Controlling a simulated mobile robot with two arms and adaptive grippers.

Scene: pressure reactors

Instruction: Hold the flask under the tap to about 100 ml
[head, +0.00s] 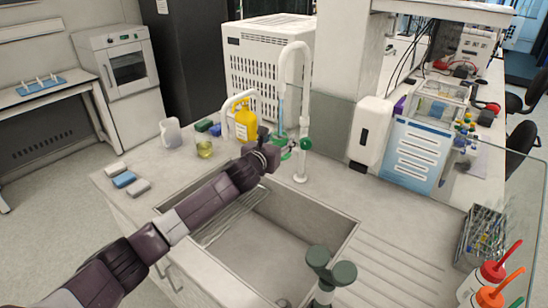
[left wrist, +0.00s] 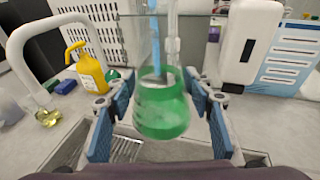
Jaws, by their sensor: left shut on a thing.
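In the left wrist view, a clear conical flask (left wrist: 162,112) stands upright with green liquid in its body. Its faint marks are too blurred to read. My left gripper (left wrist: 163,100) is shut on it, with a blue-padded finger on each side. In the head view, my left gripper (head: 277,153) is at the sink's back edge, below the outlet of the tall white tap (head: 306,85). A pale blue stream (head: 281,105) shows below the outlet. The flask is mostly hidden by the gripper there. My right gripper is not in view.
The sink (head: 290,235) lies below my left arm. A yellow bottle (head: 246,124), a beaker with yellow liquid (head: 204,148) and a white jug (head: 171,133) stand left of the tap. A dark green two-knobbed fitting (head: 330,268) stands at the front.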

